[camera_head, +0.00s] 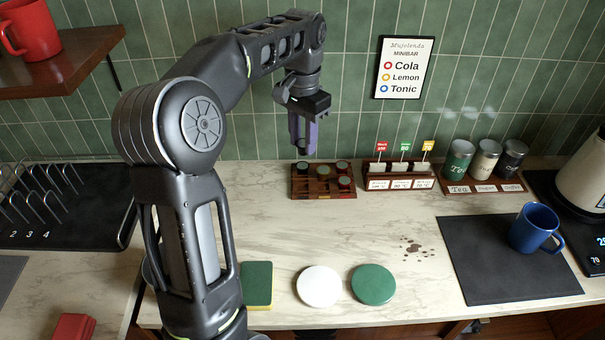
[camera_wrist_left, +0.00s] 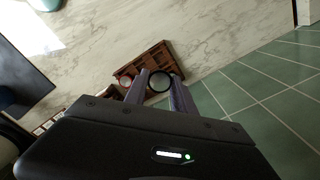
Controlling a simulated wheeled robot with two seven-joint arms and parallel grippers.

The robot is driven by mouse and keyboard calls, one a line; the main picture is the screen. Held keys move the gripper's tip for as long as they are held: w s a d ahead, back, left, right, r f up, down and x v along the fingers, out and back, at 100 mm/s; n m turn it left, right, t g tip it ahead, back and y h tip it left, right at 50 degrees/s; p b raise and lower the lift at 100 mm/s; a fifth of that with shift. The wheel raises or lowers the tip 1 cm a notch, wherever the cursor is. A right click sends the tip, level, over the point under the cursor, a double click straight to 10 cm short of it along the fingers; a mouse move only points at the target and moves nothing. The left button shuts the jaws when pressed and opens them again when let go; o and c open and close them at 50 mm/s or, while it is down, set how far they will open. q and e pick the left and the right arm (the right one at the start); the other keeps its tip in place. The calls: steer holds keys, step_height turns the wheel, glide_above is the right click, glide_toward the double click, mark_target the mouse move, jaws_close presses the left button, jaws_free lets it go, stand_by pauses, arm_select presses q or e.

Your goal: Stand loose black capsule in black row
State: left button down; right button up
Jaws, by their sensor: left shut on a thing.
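My left gripper (camera_head: 303,148) is above the back left part of the wooden capsule rack (camera_head: 300,195). In the left wrist view, a round capsule (camera_wrist_left: 160,81) with a dark rim sits between the two fingers, which are shut on it. From the head camera the fingers hide this capsule. The rack also shows in the left wrist view (camera_wrist_left: 128,70), beyond the fingertips. It holds several capsules with dark, green and reddish parts, such as a dark-topped capsule (camera_head: 342,165) at the back right. My right gripper is not in view.
A holder with red, green and yellow tags (camera_head: 400,180) stands just right of the rack. Three tins (camera_head: 487,160) stand farther right. A blue mug (camera_head: 535,228) is on a dark mat (camera_head: 490,270). White (camera_head: 318,286) and green (camera_head: 374,284) discs lie in front. The counter between is clear except dark spots.

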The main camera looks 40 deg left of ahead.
arm_select(q)
steer(key=shift+s+d, duration=0.1)
step_height(320, 180, down, 5)
steer(key=b, duration=0.3)
steer(key=shift+f, duration=0.65)
step_height(320, 180, down, 4)
steer(key=shift+r, duration=0.2)
steer(key=shift+f, duration=0.15)
steer(key=shift+f, duration=0.5)
